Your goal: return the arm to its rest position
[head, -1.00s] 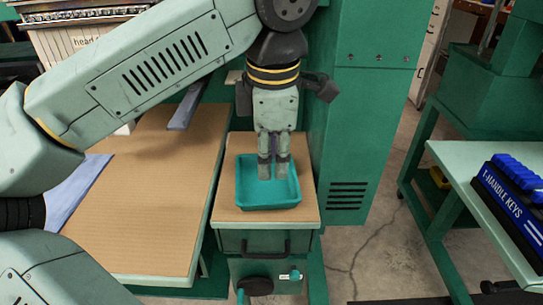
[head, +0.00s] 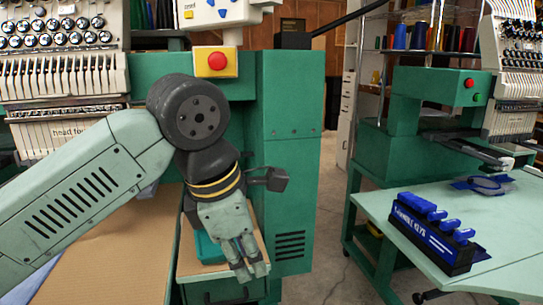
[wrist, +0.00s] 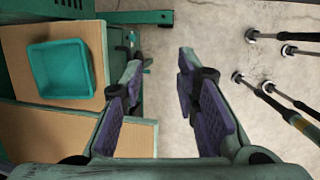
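My gripper (head: 250,268) hangs in front of the green machine cabinet, tilted, with its fingertips pointing down over the right edge of a small cardboard-topped stand. In the wrist view my gripper (wrist: 158,85) has its two purple-padded fingers well apart, with only concrete floor between them. It is open and empty. A teal tray (wrist: 62,68) lies on the stand to the left of the fingers, apart from them, and looks empty. In the head view the tray (head: 206,247) is mostly hidden behind my gripper.
The green cabinet (head: 290,160) stands close behind my wrist. A red stop button (head: 217,61) is above the arm. A pale green table (head: 500,215) with a blue T-handle key rack (head: 432,235) is at the right. Bare floor (head: 335,215) lies between cabinet and table.

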